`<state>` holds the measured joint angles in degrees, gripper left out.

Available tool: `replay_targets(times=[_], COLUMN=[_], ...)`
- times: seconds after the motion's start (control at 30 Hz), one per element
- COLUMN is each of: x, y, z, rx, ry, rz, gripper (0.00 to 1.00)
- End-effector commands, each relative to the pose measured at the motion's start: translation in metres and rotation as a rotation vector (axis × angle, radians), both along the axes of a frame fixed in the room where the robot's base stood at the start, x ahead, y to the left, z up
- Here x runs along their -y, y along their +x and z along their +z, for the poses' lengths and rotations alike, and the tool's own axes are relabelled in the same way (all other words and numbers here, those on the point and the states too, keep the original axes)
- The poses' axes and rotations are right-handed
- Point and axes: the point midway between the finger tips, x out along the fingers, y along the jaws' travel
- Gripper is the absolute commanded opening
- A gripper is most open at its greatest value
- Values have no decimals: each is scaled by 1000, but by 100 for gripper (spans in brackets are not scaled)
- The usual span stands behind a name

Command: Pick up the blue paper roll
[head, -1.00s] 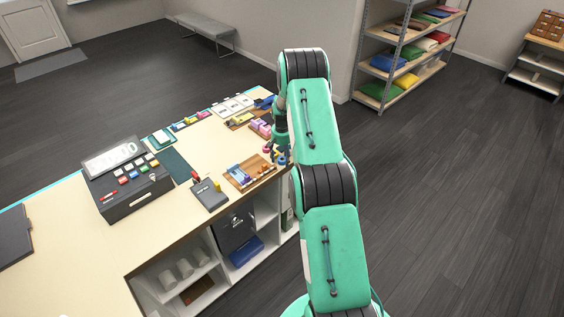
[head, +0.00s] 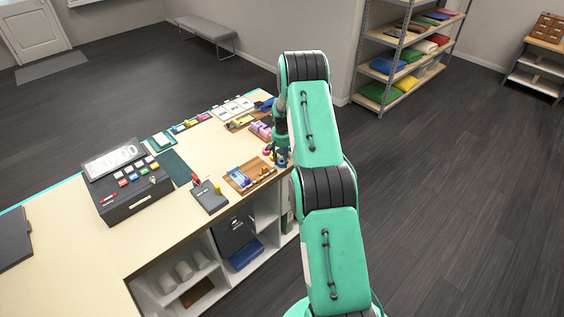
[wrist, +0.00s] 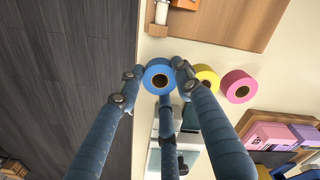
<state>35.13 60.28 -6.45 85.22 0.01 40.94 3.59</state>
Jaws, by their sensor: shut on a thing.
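The blue paper roll (wrist: 160,77) shows in the wrist view as a ring with a dark brown core. It sits between the fingertips of my gripper (wrist: 157,72), which is shut on it. In the head view my gripper (head: 281,156) is small and dark at the counter's right edge, and it mostly hides the blue roll. I cannot tell whether the roll is clear of the counter. A yellow roll (wrist: 206,77) is close to the right finger, and a pink roll (wrist: 238,86) stands to the right of it.
A wooden tray (head: 238,184) with small items lies in front of the rolls. Pink boxes (wrist: 272,136) are behind them. A black cash register (head: 135,205) stands farther left on the counter (head: 70,230). The counter drops to the dark floor (wrist: 60,70) beside my gripper.

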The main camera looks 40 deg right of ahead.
Motion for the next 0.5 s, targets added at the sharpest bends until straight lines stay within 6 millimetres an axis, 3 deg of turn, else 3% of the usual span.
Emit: replay_targets(times=[0.23,0.43,0.5], x=[0,1,-5], y=[0,1,-8], z=[13,35,34], rx=[1,2,-2], ry=[-1,-2,1], rz=[0,0,0], gripper=[14,14,14])
